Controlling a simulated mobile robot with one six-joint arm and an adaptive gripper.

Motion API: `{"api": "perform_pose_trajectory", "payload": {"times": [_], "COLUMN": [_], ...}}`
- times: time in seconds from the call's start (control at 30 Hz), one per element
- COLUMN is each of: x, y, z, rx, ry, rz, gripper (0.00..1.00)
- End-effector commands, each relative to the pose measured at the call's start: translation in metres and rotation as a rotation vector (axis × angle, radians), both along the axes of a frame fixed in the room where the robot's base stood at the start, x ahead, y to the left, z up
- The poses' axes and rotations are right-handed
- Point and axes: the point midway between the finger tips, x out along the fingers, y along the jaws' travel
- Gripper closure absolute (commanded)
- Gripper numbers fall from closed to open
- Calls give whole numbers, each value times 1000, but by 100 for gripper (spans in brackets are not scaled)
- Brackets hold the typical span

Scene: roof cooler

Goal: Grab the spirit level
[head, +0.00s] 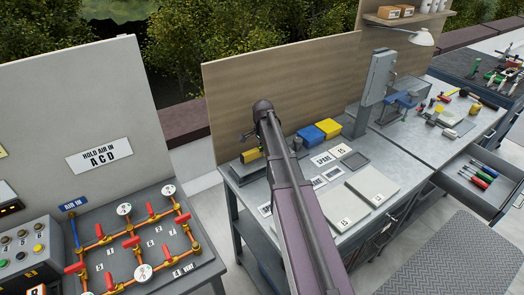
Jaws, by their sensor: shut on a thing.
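A small yellow bar, which looks like the spirit level (251,156), shows at the back left corner of the grey workbench (237,180). My arm reaches across the bench, and my gripper (248,139) is just above the yellow bar, mostly hidden behind my wrist. My gripper is shut on the bar. The fingertips are too small to make out, and I cannot tell whether the bar touches the bench top.
Blue (311,137) and yellow (328,128) bins stand behind my arm near the wooden back panel (290,75). Labelled plates (371,187) lie on the bench. A valve board (140,245) stands left, across a gap. An open drawer (470,190) juts out right.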

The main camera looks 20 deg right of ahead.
Motion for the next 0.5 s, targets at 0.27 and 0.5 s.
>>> {"api": "perform_pose_trajectory", "payload": {"times": [0.27, 0.5], "x": [-24, -80], "y": [1, 0], "z": [20, 25], "rx": [0, 0], "ry": [0, 0], "rz": [-1, -2], "gripper": [100, 100]}}
